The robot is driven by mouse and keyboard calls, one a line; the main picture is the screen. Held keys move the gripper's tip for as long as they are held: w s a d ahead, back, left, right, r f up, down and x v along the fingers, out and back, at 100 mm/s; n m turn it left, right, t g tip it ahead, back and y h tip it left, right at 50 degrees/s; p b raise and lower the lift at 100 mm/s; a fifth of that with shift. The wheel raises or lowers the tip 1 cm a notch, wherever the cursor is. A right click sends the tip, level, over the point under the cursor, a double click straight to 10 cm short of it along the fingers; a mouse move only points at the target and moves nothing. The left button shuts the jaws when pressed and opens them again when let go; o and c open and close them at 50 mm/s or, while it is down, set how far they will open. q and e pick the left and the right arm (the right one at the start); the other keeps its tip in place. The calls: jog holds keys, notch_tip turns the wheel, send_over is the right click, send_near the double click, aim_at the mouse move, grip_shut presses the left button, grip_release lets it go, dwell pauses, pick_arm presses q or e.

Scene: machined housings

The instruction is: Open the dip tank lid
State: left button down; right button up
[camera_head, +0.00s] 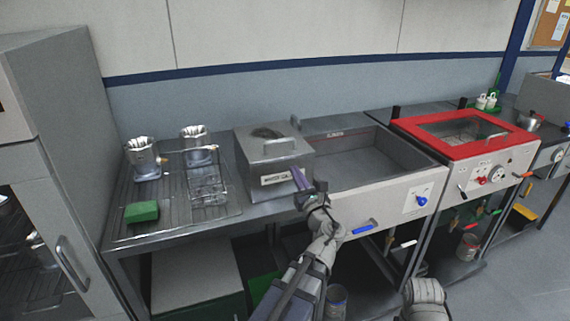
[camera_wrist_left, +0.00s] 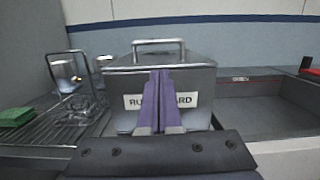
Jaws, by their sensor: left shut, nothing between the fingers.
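My left gripper (camera_head: 300,182) has purple fingers and is shut and empty. It is in front of a steel box (camera_head: 272,153) with a handle on top and a label on its front. In the left wrist view the shut fingers (camera_wrist_left: 161,78) cover the middle of the label on the box (camera_wrist_left: 195,75). I cannot tell whether they touch it. To the right are an open steel basin (camera_head: 375,160) and a unit with a closed red-framed window lid (camera_head: 410,126). Which lid belongs to the dip tank is not marked legibly. My right gripper is out of view.
On the left, a wire drainer (camera_head: 180,218) holds steel beakers (camera_head: 143,157), a wire basket (camera_head: 208,187) and a green sponge (camera_head: 141,212). A blue lever (camera_head: 364,227) sticks out below the basin's front. A grey cabinet (camera_head: 45,130) stands at far left.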

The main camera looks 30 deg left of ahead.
aim_at(285, 156)
pick_arm(q)
jog(key=shift+m, duration=0.4)
jog(key=p+x, duration=0.2)
jog(key=x, duration=0.8)
jog(key=shift+w+r, duration=0.15)
jog(key=shift+r, duration=0.05)
